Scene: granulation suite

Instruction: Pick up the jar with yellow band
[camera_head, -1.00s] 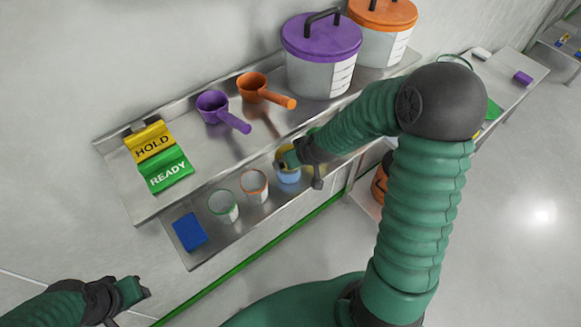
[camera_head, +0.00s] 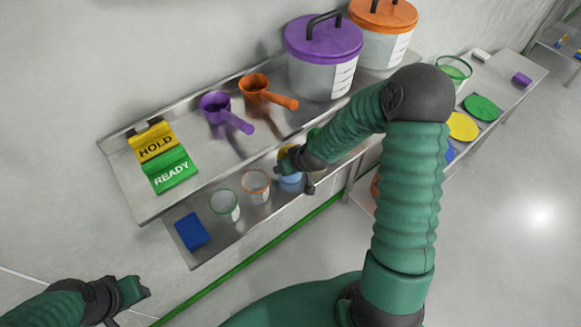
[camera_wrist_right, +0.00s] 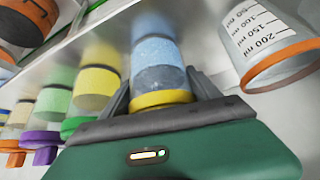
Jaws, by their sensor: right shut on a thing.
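The jar with yellow band (camera_wrist_right: 159,62) holds pale blue contents and sits between the two fingers of my right gripper (camera_wrist_right: 163,92) in the right wrist view. The fingers are shut on it near its yellow band. In the head view my right gripper (camera_head: 288,162) covers the jar's top, and only its blue lower part (camera_head: 291,179) shows, at the lower shelf. I cannot tell whether its base touches the shelf. My left gripper (camera_head: 132,291) is at the lower left, away from the shelf; its jaws are not clear.
An orange-rimmed cup (camera_head: 256,187) stands close to the jar, then a green-rimmed cup (camera_head: 224,206) and a blue block (camera_head: 192,231). The upper shelf holds scoops (camera_head: 226,112) and lidded tubs (camera_head: 322,72). Several banded jars (camera_wrist_right: 90,88) line up beside the held one.

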